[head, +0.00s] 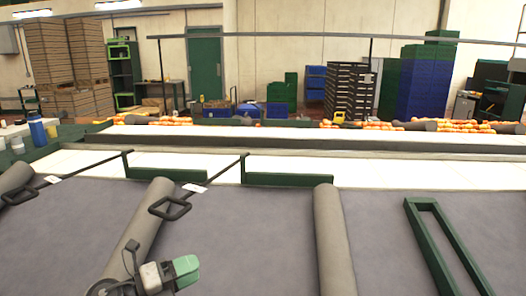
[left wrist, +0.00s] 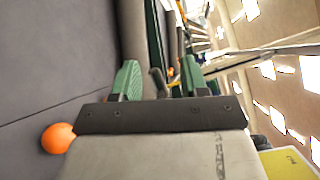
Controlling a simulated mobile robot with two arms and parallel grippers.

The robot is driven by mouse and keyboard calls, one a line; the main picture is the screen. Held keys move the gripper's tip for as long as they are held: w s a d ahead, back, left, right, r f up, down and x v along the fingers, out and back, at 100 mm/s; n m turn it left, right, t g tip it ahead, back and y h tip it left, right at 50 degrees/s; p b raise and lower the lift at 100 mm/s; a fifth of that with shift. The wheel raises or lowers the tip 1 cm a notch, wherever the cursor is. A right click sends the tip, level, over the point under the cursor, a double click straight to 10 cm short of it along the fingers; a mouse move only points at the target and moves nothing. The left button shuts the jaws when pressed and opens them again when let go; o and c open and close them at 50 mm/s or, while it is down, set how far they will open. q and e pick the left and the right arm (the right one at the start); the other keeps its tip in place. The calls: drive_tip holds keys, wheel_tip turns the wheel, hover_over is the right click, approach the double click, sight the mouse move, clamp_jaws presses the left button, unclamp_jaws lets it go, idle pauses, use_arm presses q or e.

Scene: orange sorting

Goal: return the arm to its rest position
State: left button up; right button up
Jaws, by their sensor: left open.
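My left gripper (head: 186,270) shows at the bottom of the head view, over the grey padded surface (head: 270,240), with its green fingers to the right. In the left wrist view my left gripper (left wrist: 158,82) has its two green fingers spread apart, with nothing between them. A single orange (left wrist: 58,138) lies on the grey surface at the lower left of that view, apart from the fingers. My right gripper is in neither view.
Grey padded rollers (head: 335,240) divide the grey surface. A dark green frame (head: 437,245) is at the right. White belts (head: 300,168) run across behind, with many oranges (head: 460,126) beyond. A blue bottle (head: 37,130) stands at the far left.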

use_arm(q)
drive_tip(key=s+a+f+n+t+y, duration=0.25)
drive_tip(key=s+f+n+y, duration=0.4)
drive_tip(key=n, duration=0.65)
drive_tip(key=s+a+f+n+t+y, duration=0.2)
drive_tip(key=s+a+f+n+y, duration=0.15)
drive_tip(key=n+y, duration=0.85)
drive_tip(key=s+d+f+n+g+h, duration=0.1)
drive_tip(key=s+f+n+g+h, duration=0.2)
drive_tip(key=s+g, duration=0.5)
drive_tip(key=s+d+f+n+g+h, duration=0.1)
drive_tip(key=s+f+n+g, duration=0.4)
drive_tip(key=s, duration=0.8)
wheel_tip(320, 180, down, 28)
drive_tip(key=s+m, duration=0.1)
drive_tip(key=m, duration=0.1)
drive_tip(key=s+a+f, duration=0.3)
drive_tip(key=s+f, duration=1.1)
drive_tip(key=s, duration=0.1)
drive_tip(key=shift+s+a+f+y, duration=0.15)
drive_tip(key=shift+s+y, duration=0.2)
